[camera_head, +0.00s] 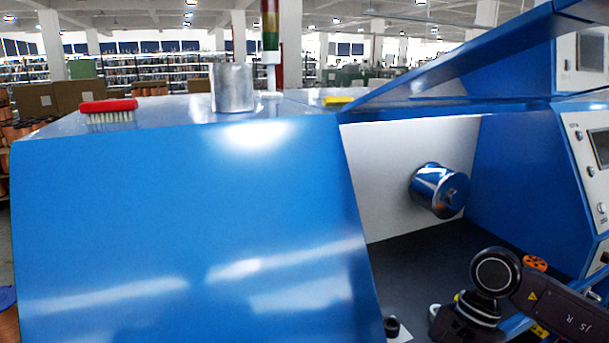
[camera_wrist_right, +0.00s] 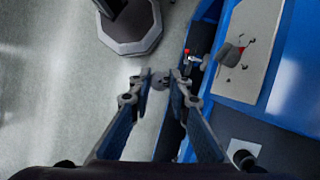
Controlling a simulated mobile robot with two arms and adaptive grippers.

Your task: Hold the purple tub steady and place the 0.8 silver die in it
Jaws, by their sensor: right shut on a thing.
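My right gripper (camera_wrist_right: 161,80) shows in the right wrist view, its two fingers closed on a small grey metal piece (camera_wrist_right: 160,83) at the fingertips. The piece looks like the silver die, but its size marking is too small to read. It is held over the floor beside the blue machine, apart from other surfaces. In the head view my right arm is at the lower right, and its gripper is out of the picture. I see no purple tub in either view. My left gripper is in neither view.
A big blue machine housing (camera_head: 180,220) fills the head view's left and middle. On its top are a red-backed brush (camera_head: 108,111) and a metal cylinder (camera_head: 233,88). A shiny pulley drum (camera_head: 437,190) sticks out of the white panel (camera_head: 385,180). A control panel (camera_head: 595,160) stands right.

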